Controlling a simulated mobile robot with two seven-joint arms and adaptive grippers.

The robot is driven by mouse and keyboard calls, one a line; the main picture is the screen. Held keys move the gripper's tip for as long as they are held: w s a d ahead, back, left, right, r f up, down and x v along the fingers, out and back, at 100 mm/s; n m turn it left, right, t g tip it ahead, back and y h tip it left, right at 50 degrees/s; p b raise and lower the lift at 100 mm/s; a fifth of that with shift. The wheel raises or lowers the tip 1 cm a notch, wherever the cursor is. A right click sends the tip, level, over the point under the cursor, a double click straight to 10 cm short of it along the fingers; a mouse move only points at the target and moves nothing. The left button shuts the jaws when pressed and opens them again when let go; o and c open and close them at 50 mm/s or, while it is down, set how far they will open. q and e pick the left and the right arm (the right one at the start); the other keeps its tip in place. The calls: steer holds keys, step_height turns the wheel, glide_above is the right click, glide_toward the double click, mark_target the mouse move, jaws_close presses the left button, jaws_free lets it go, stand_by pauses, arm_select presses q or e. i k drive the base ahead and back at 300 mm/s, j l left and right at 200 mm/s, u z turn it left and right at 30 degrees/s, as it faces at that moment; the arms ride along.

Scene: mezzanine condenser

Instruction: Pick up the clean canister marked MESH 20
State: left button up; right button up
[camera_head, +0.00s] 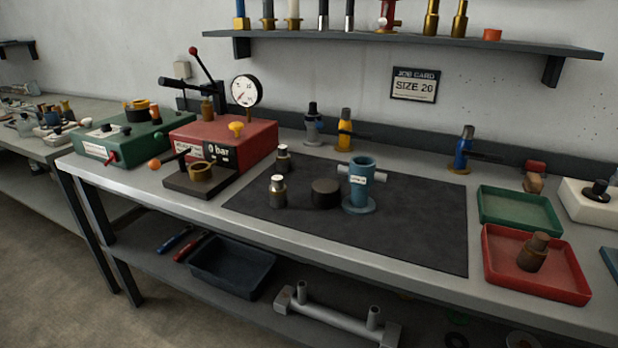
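Two small metal canisters with pale caps stand upright on the dark mat (420,225). The nearer canister (278,194) is at the mat's left front, with a small label. The farther canister (283,160) stands behind it, near the red box. Neither of my grippers is in view.
A blue fitting (361,190) and a dark round puck (325,193) stand on the mat. A red box with a gauge (245,92) is left. The green tray (520,208) is empty. A job card (414,85) reads SIZE 20. The mat's right part is clear.

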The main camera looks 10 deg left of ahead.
mark_target(277, 191)
steer(key=i+j, duration=0.95)
steer(key=j, duration=0.15)
